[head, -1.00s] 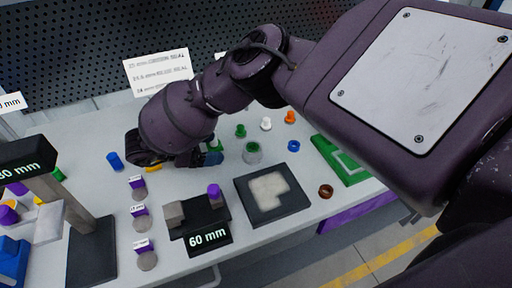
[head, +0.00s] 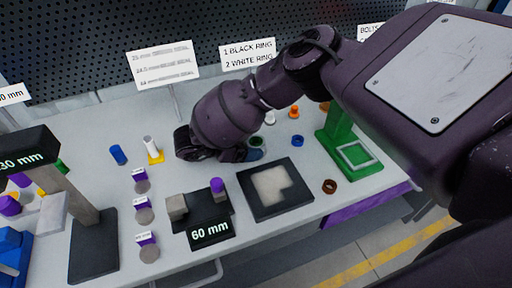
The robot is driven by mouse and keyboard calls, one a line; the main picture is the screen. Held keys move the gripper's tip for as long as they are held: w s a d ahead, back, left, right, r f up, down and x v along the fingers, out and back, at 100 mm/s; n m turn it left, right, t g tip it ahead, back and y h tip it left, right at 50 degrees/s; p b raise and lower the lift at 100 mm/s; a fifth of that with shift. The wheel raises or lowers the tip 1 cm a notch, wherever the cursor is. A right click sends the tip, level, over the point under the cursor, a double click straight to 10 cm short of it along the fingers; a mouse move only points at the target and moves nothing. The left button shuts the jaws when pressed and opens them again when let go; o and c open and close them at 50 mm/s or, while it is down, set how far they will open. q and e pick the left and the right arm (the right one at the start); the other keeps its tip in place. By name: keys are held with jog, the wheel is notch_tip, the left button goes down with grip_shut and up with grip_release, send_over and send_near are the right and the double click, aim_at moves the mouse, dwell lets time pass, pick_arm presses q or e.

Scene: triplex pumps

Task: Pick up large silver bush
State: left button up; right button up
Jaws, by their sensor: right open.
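My right gripper (head: 250,155) is open and low over the table, behind the 60 mm block; my own wrist hides much of it. A grey cylinder with a green top (head: 257,142) is just behind its fingertip, mostly hidden; I cannot tell whether they touch. A pale silver-white cylinder (head: 150,144) stands upright on a yellow base (head: 156,158), left of my wrist and apart from it. I cannot tell which of these is the large silver bush. My left gripper is not in view.
A black 60 mm fixture (head: 208,232) and a black tray with a pale insert (head: 270,187) stand in front. A green stand (head: 345,150) is at right. A blue cylinder (head: 118,154) stands behind.

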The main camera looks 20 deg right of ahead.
jog(key=shift+d+f, duration=0.15)
jog(key=shift+d, duration=0.15)
jog(key=c, duration=1.2)
